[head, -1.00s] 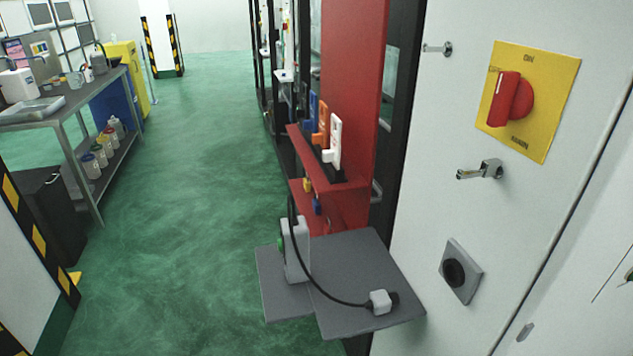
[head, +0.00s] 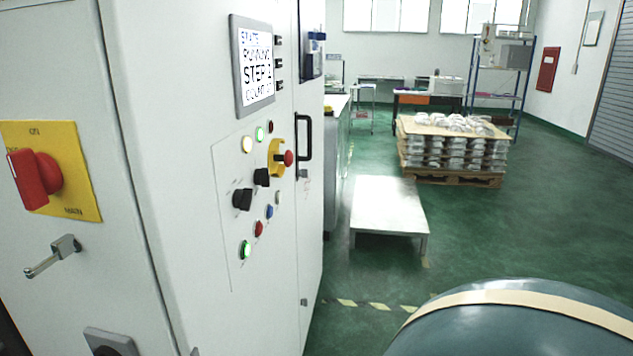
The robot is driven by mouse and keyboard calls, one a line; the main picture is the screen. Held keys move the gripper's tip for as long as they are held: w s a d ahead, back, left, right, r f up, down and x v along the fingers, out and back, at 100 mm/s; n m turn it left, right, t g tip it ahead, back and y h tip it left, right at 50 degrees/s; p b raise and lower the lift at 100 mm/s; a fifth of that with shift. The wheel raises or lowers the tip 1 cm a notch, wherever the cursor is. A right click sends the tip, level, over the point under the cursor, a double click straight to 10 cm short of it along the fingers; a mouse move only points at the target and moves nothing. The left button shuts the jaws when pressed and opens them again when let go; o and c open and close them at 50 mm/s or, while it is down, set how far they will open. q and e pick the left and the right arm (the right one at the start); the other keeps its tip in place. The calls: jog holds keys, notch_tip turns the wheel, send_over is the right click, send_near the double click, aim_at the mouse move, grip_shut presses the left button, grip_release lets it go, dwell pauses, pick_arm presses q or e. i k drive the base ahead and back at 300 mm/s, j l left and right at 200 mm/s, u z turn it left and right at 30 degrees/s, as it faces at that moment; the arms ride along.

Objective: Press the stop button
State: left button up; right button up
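A control panel (head: 225,200) on the side of a white cabinet faces right, seen at a slant. Low on it is a small red push button (head: 258,229), just above a green lit button (head: 245,250) and below a blue button (head: 269,211). Higher up, a red mushroom button (head: 288,158) stands out from a yellow surround (head: 276,158). The labels are too small to read. The display (head: 257,66) above shows "STATE RUNNING STEP 1" and a count line. Neither of my grippers is in view.
A red rotary switch (head: 35,178) on a yellow plate sits on the cabinet's left face. A low pale platform (head: 388,205) and a pallet of castings (head: 454,150) stand beyond. A rounded teal body (head: 510,325) fills the lower right. Green floor is clear between.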

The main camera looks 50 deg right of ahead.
aim_at(259, 227)
jog(key=z, duration=1.35)
